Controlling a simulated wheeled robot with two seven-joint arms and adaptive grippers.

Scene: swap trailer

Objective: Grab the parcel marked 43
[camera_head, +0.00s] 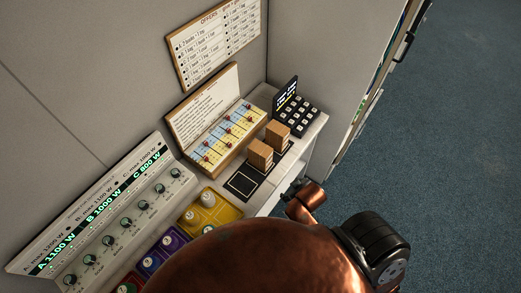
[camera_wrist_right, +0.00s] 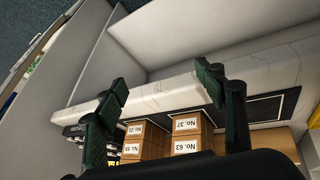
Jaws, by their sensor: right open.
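Brown parcels stand in two piles on the narrow shelf, a nearer pile (camera_head: 260,155) and a farther pile (camera_head: 277,135) in the head view. In the right wrist view the left pile (camera_wrist_right: 154,143) has white labels that look like No. 21 and a blurred number. The right pile (camera_wrist_right: 205,140) has labels that look like No. 37 and No. 63. I cannot make out a clear 43. My right gripper (camera_wrist_right: 165,88) is open, with nothing between its fingers, and the piles show below and between them. My left gripper is not in view.
The shelf edge (camera_wrist_right: 150,92) runs across the wrist view. An empty dark marked square (camera_head: 243,184) lies beside the piles. A black keypad (camera_head: 297,114), a coloured board (camera_head: 228,135) and a yellow tray (camera_head: 208,212) stand nearby. Walls close off the back.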

